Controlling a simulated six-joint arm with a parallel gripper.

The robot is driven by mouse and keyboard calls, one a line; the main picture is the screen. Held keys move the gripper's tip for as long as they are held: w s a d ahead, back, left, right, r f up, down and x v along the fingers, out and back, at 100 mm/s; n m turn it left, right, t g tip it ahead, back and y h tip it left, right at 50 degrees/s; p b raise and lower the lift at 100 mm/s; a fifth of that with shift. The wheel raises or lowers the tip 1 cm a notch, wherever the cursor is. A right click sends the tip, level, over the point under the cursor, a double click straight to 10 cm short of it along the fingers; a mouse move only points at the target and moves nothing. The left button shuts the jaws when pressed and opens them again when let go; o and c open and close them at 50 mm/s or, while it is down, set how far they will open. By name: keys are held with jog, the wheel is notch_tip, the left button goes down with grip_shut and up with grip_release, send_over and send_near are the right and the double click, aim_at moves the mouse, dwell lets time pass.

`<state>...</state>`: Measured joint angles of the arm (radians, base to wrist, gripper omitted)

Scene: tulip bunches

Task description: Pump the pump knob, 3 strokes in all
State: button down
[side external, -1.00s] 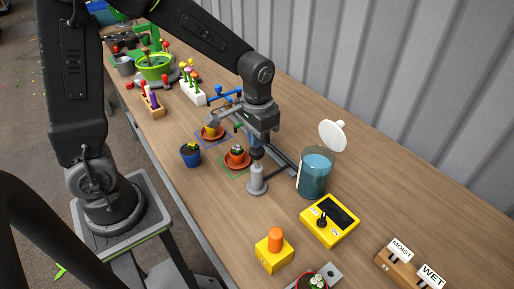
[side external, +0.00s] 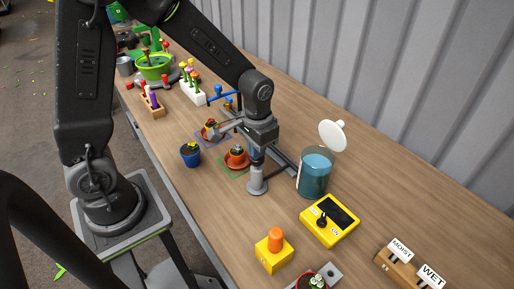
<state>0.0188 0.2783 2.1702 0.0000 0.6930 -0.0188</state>
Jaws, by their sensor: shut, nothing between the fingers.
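The pump (side external: 257,182) is an upright grey cylinder on a round base, near the middle of the side external view. My gripper (side external: 257,158) points straight down right over its top. It is shut with nothing between the fingers. The fingertips appear to be on the pump knob, which is hidden behind them, so contact cannot be told for sure. The blue water tank (side external: 314,178) stands just right of the pump, with a round white lid (side external: 333,135) tilted up.
A terracotta pot (side external: 236,158) on a saucer and a blue pot (side external: 190,155) stand left of the pump. A yellow switch box (side external: 330,220) and a yellow block with an orange top (side external: 274,250) stand in front. Bare table lies between these.

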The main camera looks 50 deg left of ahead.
dwell(0.6)
jog(key=shift+r, duration=3.05)
jog(key=shift+r, duration=0.1)
notch_tip(320, 180, up, 5)
jog(key=shift+f, duration=3.35)
jog(key=shift+f, duration=0.1)
jog(key=shift+f, duration=2.3)
